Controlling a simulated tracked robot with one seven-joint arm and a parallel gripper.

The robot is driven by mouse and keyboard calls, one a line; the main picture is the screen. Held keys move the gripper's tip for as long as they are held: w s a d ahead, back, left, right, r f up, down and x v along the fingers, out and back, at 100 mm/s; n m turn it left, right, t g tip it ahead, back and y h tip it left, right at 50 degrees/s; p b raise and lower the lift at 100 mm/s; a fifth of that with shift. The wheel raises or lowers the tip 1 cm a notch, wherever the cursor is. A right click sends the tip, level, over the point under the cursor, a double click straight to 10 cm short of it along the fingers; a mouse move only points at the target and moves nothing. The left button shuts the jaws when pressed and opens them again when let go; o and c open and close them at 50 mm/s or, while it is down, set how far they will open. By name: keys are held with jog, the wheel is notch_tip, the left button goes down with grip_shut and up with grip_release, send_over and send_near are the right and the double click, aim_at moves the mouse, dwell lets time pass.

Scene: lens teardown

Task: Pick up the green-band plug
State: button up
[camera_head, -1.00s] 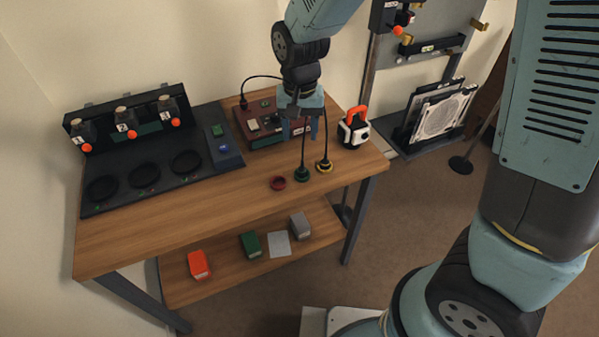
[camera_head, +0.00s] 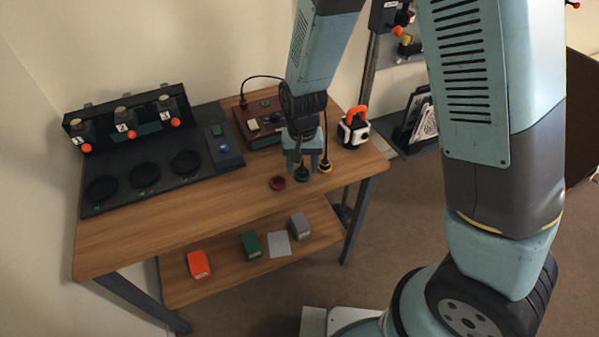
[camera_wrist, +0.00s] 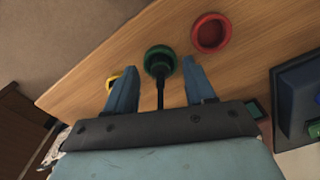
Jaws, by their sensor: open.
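The green-band plug (camera_wrist: 159,60) stands on the wooden table and shows in the wrist view between and just beyond my open fingers, its black cable running back between them. My gripper (camera_wrist: 160,75) is open and empty, with one blue finger on each side of the cable. In the head view my gripper (camera_head: 303,167) is low over the table's front right part, and the green-band plug (camera_head: 301,175) shows just below it, partly hidden by the fingers. I cannot tell whether the fingers touch it.
A red ring-shaped piece (camera_head: 278,183) lies left of the plug, and a yellow-band plug (camera_head: 325,166) stands close on its right. A red box with controls (camera_head: 248,117) and a white-black device with orange handle (camera_head: 354,128) stand behind. A dark station (camera_head: 100,203) fills the left.

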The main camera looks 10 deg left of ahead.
jog(key=shift+f, duration=0.5)
jog(key=shift+c, duration=0.3)
grip_shut()
jog(key=shift+r, duration=0.6)
jog(key=s+d+r, duration=0.5)
jog(key=s+r, duration=0.6)
jog(key=s, duration=0.2)
jog(key=shift+r, duration=0.4)
jog(key=shift+s, duration=0.1)
